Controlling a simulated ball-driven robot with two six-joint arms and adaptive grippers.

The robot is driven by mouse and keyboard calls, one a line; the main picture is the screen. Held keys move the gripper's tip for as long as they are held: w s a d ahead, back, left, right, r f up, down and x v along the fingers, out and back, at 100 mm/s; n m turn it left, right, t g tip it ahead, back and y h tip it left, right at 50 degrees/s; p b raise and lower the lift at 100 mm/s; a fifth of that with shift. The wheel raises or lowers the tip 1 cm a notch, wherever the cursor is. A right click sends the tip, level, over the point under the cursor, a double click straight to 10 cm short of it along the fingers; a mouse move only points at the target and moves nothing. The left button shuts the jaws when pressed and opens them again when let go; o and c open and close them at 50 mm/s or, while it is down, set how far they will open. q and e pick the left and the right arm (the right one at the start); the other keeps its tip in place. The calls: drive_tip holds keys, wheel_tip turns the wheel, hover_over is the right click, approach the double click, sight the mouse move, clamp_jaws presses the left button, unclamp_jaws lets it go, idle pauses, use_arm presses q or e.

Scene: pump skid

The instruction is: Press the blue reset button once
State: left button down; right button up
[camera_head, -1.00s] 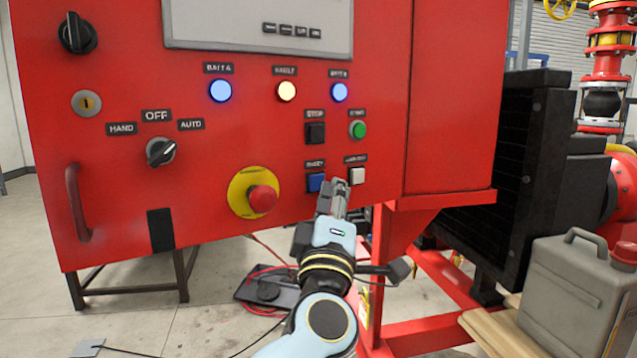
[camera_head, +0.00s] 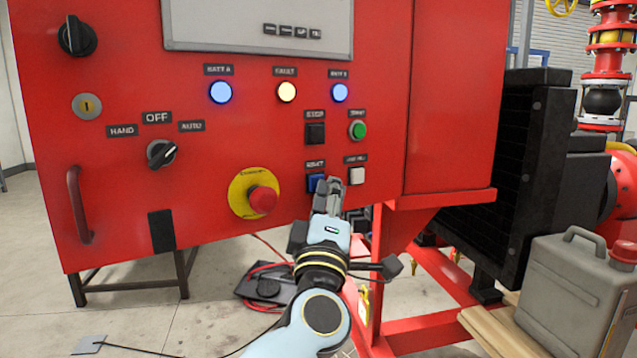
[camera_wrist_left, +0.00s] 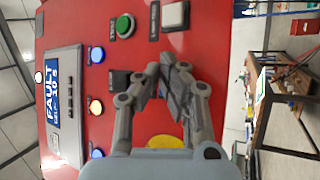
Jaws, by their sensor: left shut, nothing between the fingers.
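The blue reset button (camera_head: 315,180) sits low on the red panel, under a small black label. My left gripper (camera_head: 328,186) is shut and empty, and its tips are just in front of the button's lower right part, covering some of it. I cannot tell whether the tips touch the button. My right gripper is in no view.
The white button (camera_head: 357,175) is close on the right, the black stop button (camera_head: 315,133) and green start button (camera_head: 357,130) above. The red emergency stop (camera_head: 263,199) protrudes to the left. A red frame (camera_head: 440,200) and grey canister (camera_head: 577,290) are to the right.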

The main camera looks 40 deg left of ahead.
use_arm(q)
drive_tip(key=shift+a, duration=0.15)
idle(0.5)
drive_tip(key=shift+s+d, duration=0.25)
drive_tip(key=shift+d, duration=0.55)
